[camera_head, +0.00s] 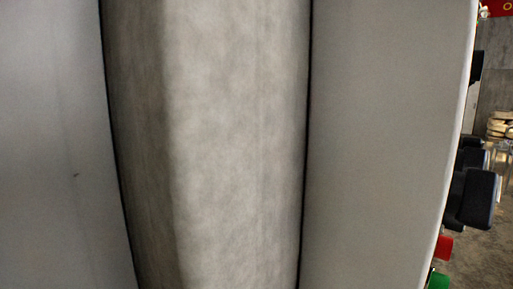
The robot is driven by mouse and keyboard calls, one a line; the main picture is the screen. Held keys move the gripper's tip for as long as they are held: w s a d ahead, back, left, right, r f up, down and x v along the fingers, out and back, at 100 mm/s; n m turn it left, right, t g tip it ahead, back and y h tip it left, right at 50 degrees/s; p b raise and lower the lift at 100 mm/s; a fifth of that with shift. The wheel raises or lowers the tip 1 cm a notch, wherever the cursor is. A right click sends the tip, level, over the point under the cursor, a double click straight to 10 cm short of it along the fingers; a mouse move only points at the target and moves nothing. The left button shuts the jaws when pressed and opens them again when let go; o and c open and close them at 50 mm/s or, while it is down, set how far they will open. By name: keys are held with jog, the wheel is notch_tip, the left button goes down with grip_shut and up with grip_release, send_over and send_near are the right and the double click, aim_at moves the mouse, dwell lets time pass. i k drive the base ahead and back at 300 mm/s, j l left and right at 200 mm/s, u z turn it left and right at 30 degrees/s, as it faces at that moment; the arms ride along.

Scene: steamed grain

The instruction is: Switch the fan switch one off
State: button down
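I cannot pick out fan switch one with certainty. At the right edge, black knob-like parts (474,198) stick out past the edge of a pale grey panel (380,140), seen from the side. Below them are a red button-like part (444,247) and a green one (438,280). Whether any of these is the fan switch, and its position, I cannot tell. My gripper is not in view.
Large grey surfaces fill most of the view very close up, with a mottled lighter strip (225,140) between two dark seams. At the far right, a strip of brown floor (485,255) and pale stacked items (500,125) show beyond the panel.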

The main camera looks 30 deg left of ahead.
aim_at(473, 193)
jog(key=u, duration=0.45)
jog(key=k+l, duration=0.2)
jog(key=k, duration=0.15)
jog(key=k+l+u, duration=0.1)
jog(key=k, duration=0.3)
jog(key=i+l+u, duration=0.1)
jog(key=l, duration=0.15)
jog(key=i+l+u, duration=0.1)
jog(key=l, duration=0.2)
